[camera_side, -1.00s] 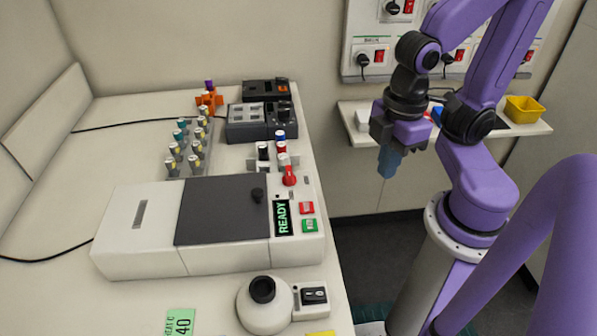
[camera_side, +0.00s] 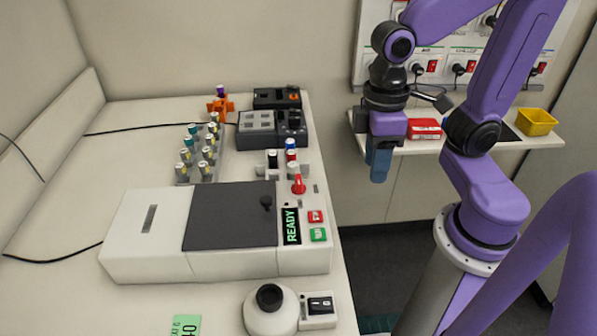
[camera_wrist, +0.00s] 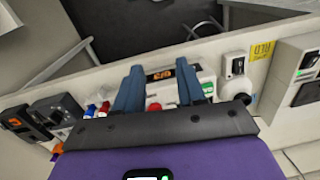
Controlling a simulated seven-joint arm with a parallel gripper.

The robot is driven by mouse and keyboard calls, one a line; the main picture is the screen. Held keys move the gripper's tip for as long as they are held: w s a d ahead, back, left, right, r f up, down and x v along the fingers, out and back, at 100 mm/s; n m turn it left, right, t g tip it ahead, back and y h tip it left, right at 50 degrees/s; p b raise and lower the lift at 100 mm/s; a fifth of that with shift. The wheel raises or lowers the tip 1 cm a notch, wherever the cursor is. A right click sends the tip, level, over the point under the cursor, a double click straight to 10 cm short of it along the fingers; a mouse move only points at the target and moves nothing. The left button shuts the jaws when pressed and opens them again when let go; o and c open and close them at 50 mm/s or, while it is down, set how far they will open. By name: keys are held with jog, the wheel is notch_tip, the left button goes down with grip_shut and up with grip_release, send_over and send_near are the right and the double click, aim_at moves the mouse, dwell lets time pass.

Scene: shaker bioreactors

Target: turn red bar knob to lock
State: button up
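The red bar knob (camera_side: 298,185) stands on the right-hand control strip of the white shaker machine (camera_side: 150,235), above the green READY display (camera_side: 291,226). A red piece that looks like the knob (camera_wrist: 154,107) shows between my fingers in the wrist view, partly hidden by the gripper body. My gripper (camera_side: 379,172) hangs in the air to the right of the machine, beyond the bench edge, well apart from the knob and pointing down. In the wrist view my gripper (camera_wrist: 158,82) has its two blue fingers apart, with nothing held between them.
Tubes with red and blue caps (camera_side: 291,150) stand just behind the knob. A rack of vials (camera_side: 200,155) and dark devices (camera_side: 270,128) are farther back. A round white flask-like unit (camera_side: 270,310) is in front. A shelf with a yellow bin (camera_side: 536,122) is behind my arm.

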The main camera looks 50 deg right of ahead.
jog(key=w+a+r+m+g+y, duration=0.1)
jog(key=w+a+r+m+g, duration=0.1)
jog(key=w+r+m, duration=0.5)
jog(key=m+y, duration=0.2)
jog(key=m, duration=0.8)
send_near(298, 178)
jog(key=shift+g, duration=0.3)
jog(key=x, duration=0.8)
jog(key=shift+w+a+f, duration=0.1)
jog(key=shift+f, duration=0.35)
grip_shut()
